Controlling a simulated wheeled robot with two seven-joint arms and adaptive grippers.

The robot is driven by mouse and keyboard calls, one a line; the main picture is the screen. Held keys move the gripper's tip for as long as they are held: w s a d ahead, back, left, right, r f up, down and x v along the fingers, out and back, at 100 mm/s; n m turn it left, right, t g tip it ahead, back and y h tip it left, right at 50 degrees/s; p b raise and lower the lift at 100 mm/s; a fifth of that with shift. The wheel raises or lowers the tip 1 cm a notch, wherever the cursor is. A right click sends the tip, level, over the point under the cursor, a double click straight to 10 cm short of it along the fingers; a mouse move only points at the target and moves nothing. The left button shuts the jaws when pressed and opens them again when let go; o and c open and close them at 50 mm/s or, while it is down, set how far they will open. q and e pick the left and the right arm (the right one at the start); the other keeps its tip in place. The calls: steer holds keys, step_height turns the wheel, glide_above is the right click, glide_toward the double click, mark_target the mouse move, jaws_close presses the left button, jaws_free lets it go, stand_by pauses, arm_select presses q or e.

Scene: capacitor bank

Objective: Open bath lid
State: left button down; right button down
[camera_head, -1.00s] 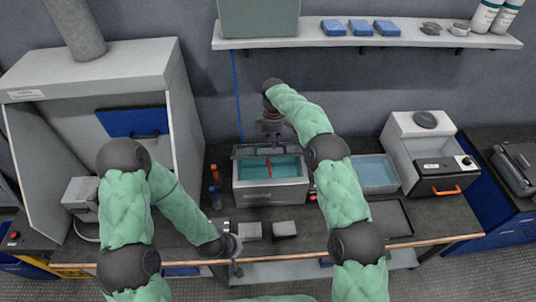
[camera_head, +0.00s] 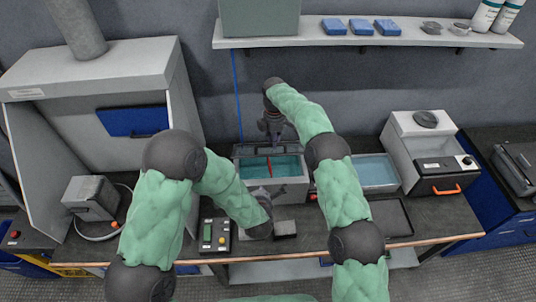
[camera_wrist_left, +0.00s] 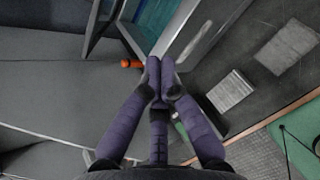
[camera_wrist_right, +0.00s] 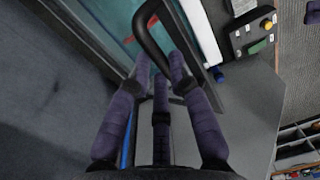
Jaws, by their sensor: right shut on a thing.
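The bath (camera_head: 255,196) is a grey box with teal liquid and a red strip inside. Its lid (camera_head: 245,150) stands raised along the rear edge, so the liquid is exposed. My right gripper (camera_head: 274,138) is above and behind the bath at the lid. In the right wrist view its fingers (camera_wrist_right: 160,68) are closed at the black lid handle (camera_wrist_right: 142,30). My left gripper (camera_wrist_left: 162,68) is just in front of the bath, fingers together and seemingly empty, close to the bath's front wall (camera_wrist_left: 178,35).
A second open bath (camera_head: 377,172) and a white unit with an orange handle (camera_head: 447,190) stand to the right. A control box (camera_head: 215,236) and grey block (camera_head: 286,229) lie in front. A shelf (camera_head: 300,42) hangs above.

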arm_select(q)
steer(key=w+d+r+n+t, duration=0.1)
steer(key=d+r+n+t, duration=0.15)
steer(key=r+n, duration=0.4)
arm_select(e)
steer(key=shift+w+d+f, duration=0.1)
steer(key=shift+f, duration=0.2)
arm_select(q)
glide_toward(268, 154)
step_height(268, 154, down, 2)
steer(key=w, duration=0.3)
steer(key=shift+w+d+r+y, duration=0.1)
steer(key=shift+w+r+y, duration=0.15)
steer(key=shift+w, duration=0.65)
steer(key=shift+w+d+r+y, duration=0.15)
steer(key=shift+w+r, duration=0.2)
steer(key=shift+w, duration=0.55)
steer(key=shift+w+r+g, duration=0.45)
steer(key=shift+w+r, duration=0.05)
steer(key=shift+r, duration=0.1)
